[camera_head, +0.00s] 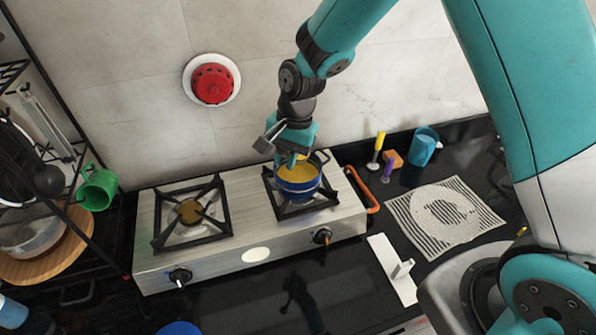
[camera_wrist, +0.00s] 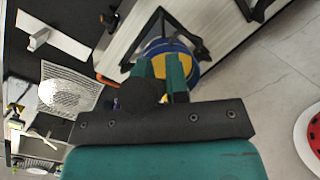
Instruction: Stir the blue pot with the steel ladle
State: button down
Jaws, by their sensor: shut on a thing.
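The blue pot (camera_head: 299,188) stands on the right burner of the stove, with a yellow-orange inside. It also shows in the wrist view (camera_wrist: 193,77), just beyond my fingers. My gripper (camera_head: 287,162) points down at the pot's left rear rim, fingertips over or just inside the opening. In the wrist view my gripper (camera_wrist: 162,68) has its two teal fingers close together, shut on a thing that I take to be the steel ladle. The ladle itself cannot be made out; fingers and pot hide it.
The left burner (camera_head: 190,210) is empty. An orange-red handle (camera_head: 364,190) is at the stove's right end. A blue cup (camera_head: 423,147), small tools and a striped mat (camera_head: 445,215) lie right. A green mug (camera_head: 97,189) and rack are left. A red round wall fixture (camera_head: 212,84) hangs behind.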

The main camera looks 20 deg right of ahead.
jog(key=shift+p+v, duration=0.4)
jog(key=shift+v, duration=0.45)
jog(key=shift+a, duration=0.2)
